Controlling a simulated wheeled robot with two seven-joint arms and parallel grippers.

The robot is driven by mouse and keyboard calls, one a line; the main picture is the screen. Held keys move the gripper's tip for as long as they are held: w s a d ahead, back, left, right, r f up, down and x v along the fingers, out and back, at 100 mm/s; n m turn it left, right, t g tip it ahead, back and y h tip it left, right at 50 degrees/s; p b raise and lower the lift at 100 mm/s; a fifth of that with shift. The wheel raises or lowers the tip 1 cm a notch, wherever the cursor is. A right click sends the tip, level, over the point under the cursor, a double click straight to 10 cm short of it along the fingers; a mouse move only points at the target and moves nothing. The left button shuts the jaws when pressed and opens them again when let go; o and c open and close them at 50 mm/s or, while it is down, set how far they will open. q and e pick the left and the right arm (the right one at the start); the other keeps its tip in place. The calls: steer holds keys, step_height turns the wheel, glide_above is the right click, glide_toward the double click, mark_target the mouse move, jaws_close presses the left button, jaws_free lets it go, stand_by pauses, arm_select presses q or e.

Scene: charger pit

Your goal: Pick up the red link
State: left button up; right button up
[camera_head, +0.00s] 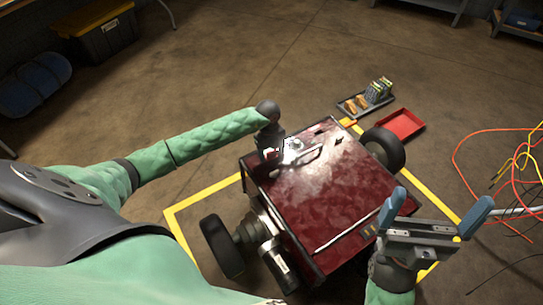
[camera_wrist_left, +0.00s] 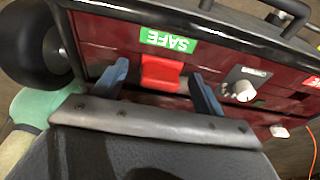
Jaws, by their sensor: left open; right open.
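The red link (camera_wrist_left: 161,71) is a small red block on the dark red face of the wheeled machine (camera_wrist_left: 105,38), just below a green SAFE label (camera_wrist_left: 168,40). In the left wrist view the blue fingers of my left gripper (camera_wrist_left: 159,84) stand apart, one on each side of the link. I cannot tell whether they touch it. In the head view my left gripper (camera_head: 268,155) is at the machine's far left edge, and the link is not clearly seen there. My right gripper (camera_head: 436,214) is open and empty by the machine's near right side.
A silver knob (camera_wrist_left: 243,91) is right of the link, and a black bar runs above it. Loose cables (camera_head: 490,165) lie at the right. A red tray (camera_head: 401,125) and a dark tray (camera_head: 377,107) with parts are on the floor behind the machine.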

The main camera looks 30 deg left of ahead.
arm_select(q)
steer(key=shift+c, duration=0.2)
steer(key=c, duration=1)
steer(key=shift+c, duration=0.2)
steer(key=shift+r, duration=0.1)
